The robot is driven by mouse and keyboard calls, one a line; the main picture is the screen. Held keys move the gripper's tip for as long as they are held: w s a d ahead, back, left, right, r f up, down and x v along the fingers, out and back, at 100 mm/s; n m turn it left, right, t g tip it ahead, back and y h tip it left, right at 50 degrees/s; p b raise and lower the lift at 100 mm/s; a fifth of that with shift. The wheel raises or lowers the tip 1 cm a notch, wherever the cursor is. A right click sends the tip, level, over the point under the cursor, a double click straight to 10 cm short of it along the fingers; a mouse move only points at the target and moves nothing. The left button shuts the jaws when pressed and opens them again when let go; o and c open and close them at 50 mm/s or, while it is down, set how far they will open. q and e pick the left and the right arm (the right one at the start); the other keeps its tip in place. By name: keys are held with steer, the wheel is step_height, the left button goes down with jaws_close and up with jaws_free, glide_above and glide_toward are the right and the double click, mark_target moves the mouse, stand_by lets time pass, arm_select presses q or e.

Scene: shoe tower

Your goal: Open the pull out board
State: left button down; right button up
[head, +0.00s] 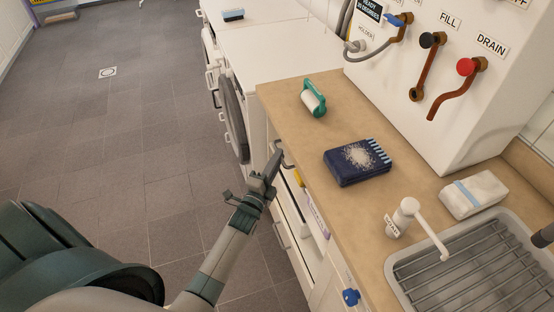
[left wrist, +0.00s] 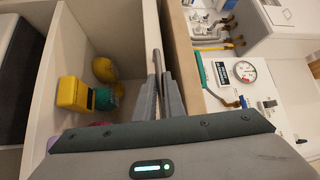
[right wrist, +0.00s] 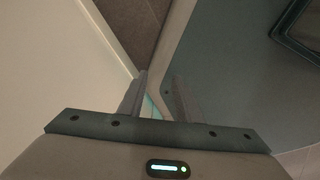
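A curved metal handle (head: 287,157) sits on the white cabinet front just under the wooden counter's left edge; I cannot tell for sure that it belongs to the pull-out board. My left gripper (head: 272,165) has its tips close beside this handle. The board itself cannot be made out. My right gripper (right wrist: 158,95) has its fingers apart and nothing between them; it is not seen in the head view.
An open compartment with a yellow box (left wrist: 73,95) shows in the left wrist view. The tiled floor (head: 120,140) is clear.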

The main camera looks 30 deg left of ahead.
arm_select(q)
steer(key=s+a, duration=2.1)
steer(key=s, duration=0.3)
steer(key=shift+a, duration=0.25)
steer(key=shift+s+f, duration=0.1)
steer(key=c, duration=1.8)
jaws_free()
steer(key=shift+c, duration=0.2)
